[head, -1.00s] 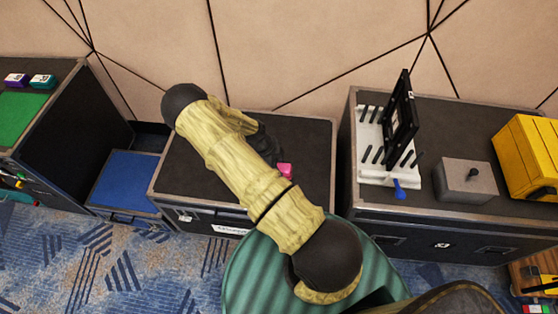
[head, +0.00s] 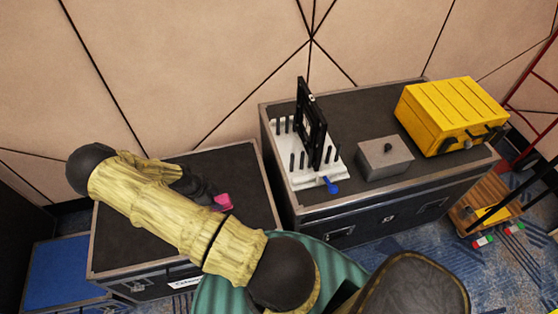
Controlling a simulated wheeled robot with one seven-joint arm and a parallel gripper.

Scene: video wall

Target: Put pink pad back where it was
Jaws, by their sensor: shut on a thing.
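The pink pad (head: 223,201) shows as a small pink block at the end of my arm, above the dark top of the low case (head: 235,168). My gripper (head: 208,197) is dark, partly hidden behind my yellow forearm, and is shut on the pink pad. I cannot tell how high the pad is above the case top. No other pink thing or marked place for the pad shows in this view.
A taller case to the right holds a white pegged rack (head: 296,172) with a black frame, a blue-handled tool (head: 331,186), a grey box (head: 385,158) and a yellow toolbox (head: 452,114). A wooden cart (head: 484,209) stands at the far right.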

